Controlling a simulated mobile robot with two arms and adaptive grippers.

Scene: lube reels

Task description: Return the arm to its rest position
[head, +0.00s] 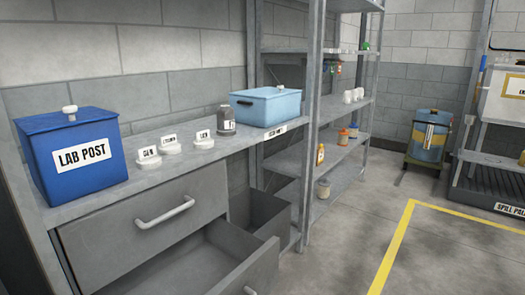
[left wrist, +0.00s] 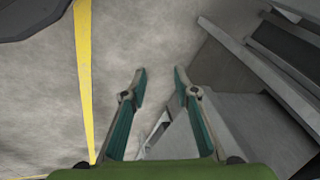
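My left gripper (left wrist: 158,75) shows in the left wrist view. Its two green and grey fingers are spread apart, with nothing between them. Below it I see the concrete floor, and grey metal drawer or cabinet parts (left wrist: 240,85) lie to its right. Neither of my arms shows in the head view. My right gripper is in neither view.
The head view shows a grey bench with an open lower drawer (head: 215,262). On it stand a blue LAB POST box (head: 105,183), small labelled white holders (head: 169,144), a dark bottle (head: 226,121) and a light blue bin (head: 282,108). Floor to the right is clear, marked by a yellow line (head: 398,240).

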